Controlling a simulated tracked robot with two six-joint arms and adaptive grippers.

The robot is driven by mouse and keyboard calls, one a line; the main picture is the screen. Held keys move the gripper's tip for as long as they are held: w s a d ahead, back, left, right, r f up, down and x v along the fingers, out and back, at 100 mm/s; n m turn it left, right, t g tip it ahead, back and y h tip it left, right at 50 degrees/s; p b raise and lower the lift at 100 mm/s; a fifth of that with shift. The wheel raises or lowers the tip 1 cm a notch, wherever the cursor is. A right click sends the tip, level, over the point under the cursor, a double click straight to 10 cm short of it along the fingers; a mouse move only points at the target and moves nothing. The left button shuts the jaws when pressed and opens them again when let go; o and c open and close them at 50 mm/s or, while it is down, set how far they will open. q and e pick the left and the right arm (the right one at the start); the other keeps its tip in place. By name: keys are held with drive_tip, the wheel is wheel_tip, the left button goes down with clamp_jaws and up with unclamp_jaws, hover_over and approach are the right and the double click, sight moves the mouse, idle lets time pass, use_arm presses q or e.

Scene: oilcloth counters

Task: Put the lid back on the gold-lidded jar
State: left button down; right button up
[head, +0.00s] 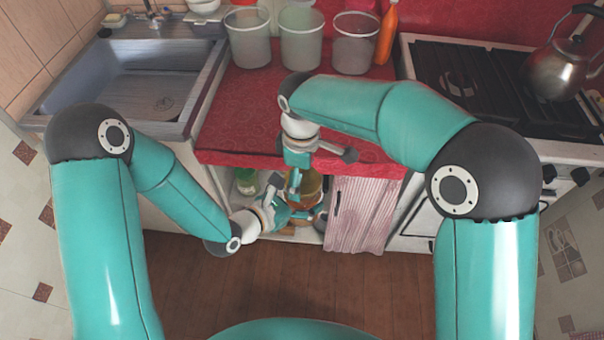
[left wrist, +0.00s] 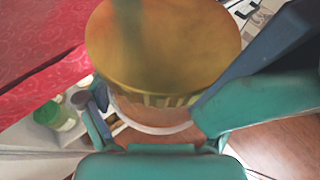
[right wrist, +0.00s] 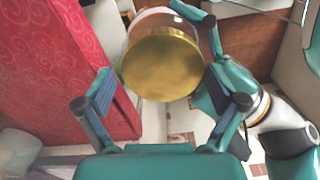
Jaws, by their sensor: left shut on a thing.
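The gold-lidded jar (head: 308,204) is held in front of the open cabinet, below the red counter's edge. My left gripper (head: 290,211) is shut on the jar's body, which shows between its fingers in the left wrist view (left wrist: 160,113). The gold lid (left wrist: 165,50) sits over the jar's mouth; I cannot tell whether it is tight. In the right wrist view the lid (right wrist: 162,65) faces the camera with the jar's pinkish body behind it. My right gripper (right wrist: 165,95) is open above the lid, its fingers apart on either side. In the head view my right gripper partly hides the jar.
The red counter (head: 252,110) overhangs the cabinet. A green-capped bottle (head: 246,181) stands on the shelf at the left. A striped curtain (head: 362,212) hangs to the right. Several clear tubs (head: 301,40), an orange bottle (head: 387,35) and a kettle (head: 555,68) stand farther back.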

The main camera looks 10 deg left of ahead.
drive_tip(key=shift+r, duration=0.1)
drive_tip(key=shift+r, duration=2.2)
drive_tip(key=shift+r+n, duration=1.1)
drive_tip(key=shift+r, duration=0.65)
drive_tip(key=shift+f, duration=0.1)
drive_tip(key=shift+f, duration=3.95)
